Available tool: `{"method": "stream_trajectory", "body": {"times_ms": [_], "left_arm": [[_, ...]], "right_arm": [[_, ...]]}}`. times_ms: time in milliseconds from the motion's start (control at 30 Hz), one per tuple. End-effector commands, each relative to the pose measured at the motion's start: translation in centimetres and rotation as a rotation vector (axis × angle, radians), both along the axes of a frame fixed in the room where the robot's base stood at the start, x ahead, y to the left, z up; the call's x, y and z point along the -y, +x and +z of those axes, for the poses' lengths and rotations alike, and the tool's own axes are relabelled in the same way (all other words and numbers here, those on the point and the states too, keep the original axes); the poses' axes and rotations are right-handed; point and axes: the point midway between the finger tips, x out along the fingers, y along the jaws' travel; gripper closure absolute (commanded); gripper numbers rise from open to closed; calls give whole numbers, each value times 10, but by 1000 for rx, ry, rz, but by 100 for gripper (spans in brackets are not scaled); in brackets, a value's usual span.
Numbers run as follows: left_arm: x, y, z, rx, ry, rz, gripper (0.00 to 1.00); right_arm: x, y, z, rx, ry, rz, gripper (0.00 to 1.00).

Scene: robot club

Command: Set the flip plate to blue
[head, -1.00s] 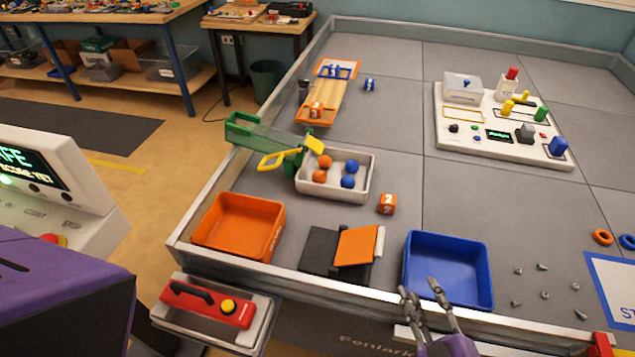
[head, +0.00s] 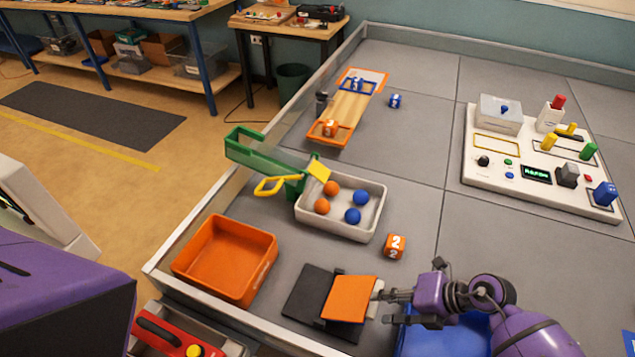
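The flip plate (head: 350,298) shows its orange face and sits partly over a dark base (head: 306,293) near the table's front edge. It has a pale strip along its right edge. My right gripper (head: 384,296) reaches in from the right, with its fingertips at that pale edge. No blue face of the plate shows. My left gripper is not in view.
An orange bin (head: 225,260) stands left of the plate. A blue bin (head: 440,340) lies under my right arm. A white tray (head: 340,207) with orange and blue balls is behind, with an orange numbered cube (head: 395,246) near it. A control panel (head: 540,165) stands at right.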

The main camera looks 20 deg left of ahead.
Motion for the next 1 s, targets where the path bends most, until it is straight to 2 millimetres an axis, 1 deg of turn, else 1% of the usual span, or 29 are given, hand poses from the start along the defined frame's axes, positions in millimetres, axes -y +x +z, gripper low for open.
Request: {"method": "stream_trajectory", "body": {"times_ms": [133, 433, 467, 700, 733, 1000], "left_arm": [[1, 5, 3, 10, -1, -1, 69], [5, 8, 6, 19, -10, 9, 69], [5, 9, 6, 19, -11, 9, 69], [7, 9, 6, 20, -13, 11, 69], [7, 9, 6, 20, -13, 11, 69], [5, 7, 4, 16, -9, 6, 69]], "right_arm": [[-10, 0, -10, -1, 2, -1, 66], [-12, 0, -12, 2, 1, -1, 66], [-12, 0, -12, 1, 1, 0, 67], [-12, 0, -12, 1, 2, 0, 98], [-12, 0, -12, 1, 2, -1, 100], [-12, 0, -12, 1, 2, -1, 100]]}}
